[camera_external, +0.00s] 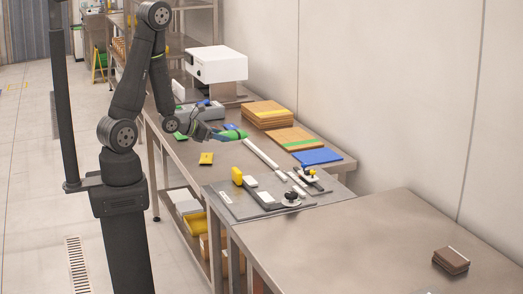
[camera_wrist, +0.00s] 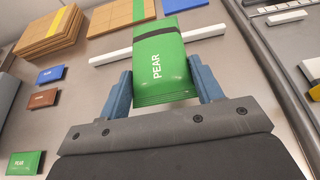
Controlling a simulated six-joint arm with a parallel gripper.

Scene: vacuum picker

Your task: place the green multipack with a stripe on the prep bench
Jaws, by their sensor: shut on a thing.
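The green multipack (camera_wrist: 162,68) is held in my gripper (camera_wrist: 160,75), between its two blue fingers. It reads PEAR and has a dark stripe across its far end. In the external view the held green multipack (camera_external: 237,134) is at the tip of my gripper (camera_external: 222,133), over the long steel table (camera_external: 185,155); its exact height cannot be told. No label shows which surface is the prep bench.
Brown stacked boards (camera_external: 267,115), a single board (camera_external: 295,139) and a blue pad (camera_external: 317,156) lie behind the gripper. A yellow pack (camera_external: 206,158) lies nearby. A grey fixture plate (camera_external: 240,207) carries small parts. A brown pack (camera_external: 451,261) sits on the foreground bench, otherwise mostly clear.

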